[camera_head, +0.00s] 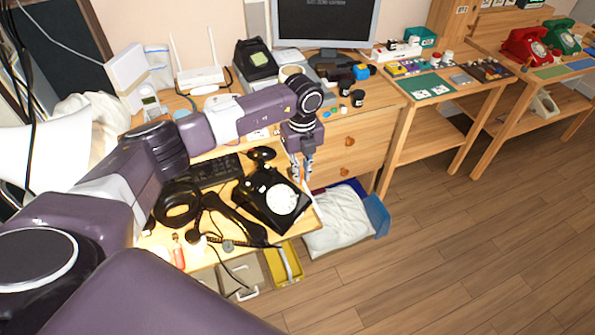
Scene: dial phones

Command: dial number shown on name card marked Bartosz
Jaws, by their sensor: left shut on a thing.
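A black dial phone (258,192) with a round white dial (282,200) stands on the low wooden desk. A black handset (235,219) lies off to its left. My left gripper (303,178) points down just behind the dial, at the phone's right side. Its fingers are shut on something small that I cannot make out. A red phone (522,46) and a green phone (562,36) stand on the far right table. I cannot read the name Bartosz or a number on any card. My right gripper is not in view.
A black keyboard (215,171) and headphones (178,203) lie left of the phone. A monitor (327,22) and white router (200,77) stand behind. White cards lie on a green mat (432,84) at the right. Bins and a white bag (337,224) sit below. The right floor is clear.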

